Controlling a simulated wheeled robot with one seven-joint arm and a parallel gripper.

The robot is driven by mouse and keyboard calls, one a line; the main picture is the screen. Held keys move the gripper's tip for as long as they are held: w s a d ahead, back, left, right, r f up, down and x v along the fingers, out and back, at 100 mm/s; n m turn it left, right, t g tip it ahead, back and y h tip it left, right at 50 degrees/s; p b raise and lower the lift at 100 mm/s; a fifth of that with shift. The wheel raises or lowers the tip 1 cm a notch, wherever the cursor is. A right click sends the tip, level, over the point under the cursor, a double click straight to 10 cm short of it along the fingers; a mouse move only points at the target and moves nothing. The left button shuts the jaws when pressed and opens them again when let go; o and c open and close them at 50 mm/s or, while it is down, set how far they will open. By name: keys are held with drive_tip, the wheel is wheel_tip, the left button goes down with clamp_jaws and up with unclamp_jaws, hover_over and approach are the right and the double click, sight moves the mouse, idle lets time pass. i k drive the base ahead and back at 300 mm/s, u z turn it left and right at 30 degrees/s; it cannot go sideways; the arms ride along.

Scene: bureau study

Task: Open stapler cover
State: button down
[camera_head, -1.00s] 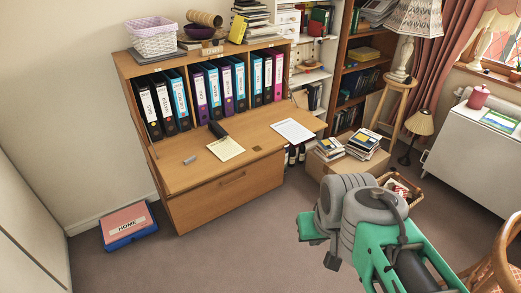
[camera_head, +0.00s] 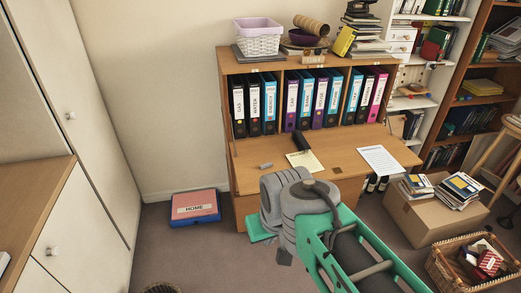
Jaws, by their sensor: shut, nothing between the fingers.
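A dark, elongated object (camera_head: 301,141), which looks like the stapler, lies on the wooden desk top (camera_head: 345,168) at the upper edge of a yellowish notepad (camera_head: 305,161). It is too small to make out its cover or whether that is open. My folded grey and green arm fills the lower middle of the view, in front of the desk. I cannot make out any gripper fingers. The arm is well apart from the dark object.
A small grey object (camera_head: 265,166) and a white sheet (camera_head: 379,160) lie on the desk. Several binders (camera_head: 318,98) stand behind. A blue and red box (camera_head: 195,208) is on the floor left of the desk. A cardboard box (camera_head: 425,217) and wicker basket (camera_head: 470,275) stand right.

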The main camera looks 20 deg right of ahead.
sight(303, 142)
drive_tip(key=u, duration=0.2)
drive_tip(key=i, duration=1.2)
drive_tip(key=z, duration=0.45)
